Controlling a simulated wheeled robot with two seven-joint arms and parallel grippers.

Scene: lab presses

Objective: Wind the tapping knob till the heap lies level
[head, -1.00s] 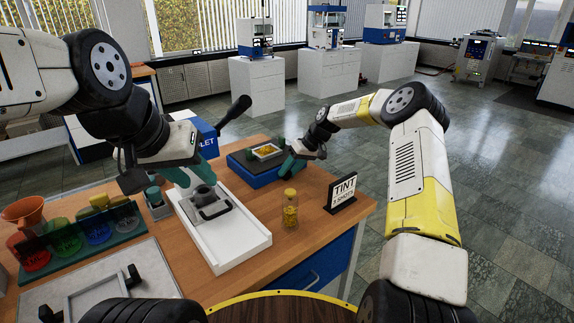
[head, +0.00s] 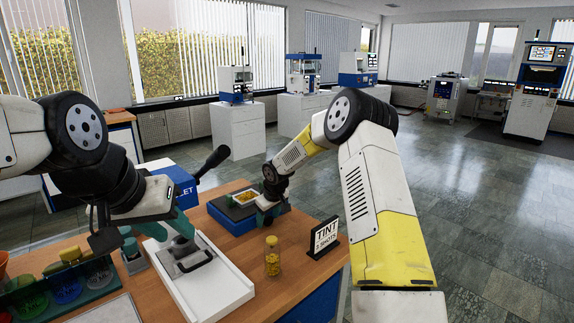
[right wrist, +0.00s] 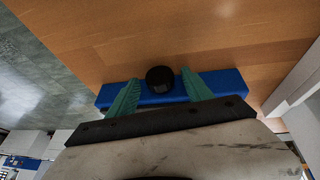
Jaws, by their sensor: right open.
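The tapping unit, a blue base (head: 226,221) with a dark top, stands at the table's back right. On it a small tray (head: 255,191) holds a yellow heap. A round black knob (right wrist: 160,79) sticks out from the blue base (right wrist: 222,82) in the right wrist view. My right gripper (right wrist: 162,92) is open, its teal fingers on either side of the knob with gaps showing; it also shows beside the base in the head view (head: 266,216). My left gripper (head: 168,232) has its teal fingers apart above a grey handled plate (head: 190,262); contact is unclear.
The plate is on a white tray (head: 232,296). A jar of yellow grains (head: 272,262) and a TINT sign (head: 325,237) stand at the table's right edge. A blue box (head: 180,182) and a black lever (head: 211,162) are behind. Coloured cups (head: 65,285) stand front left.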

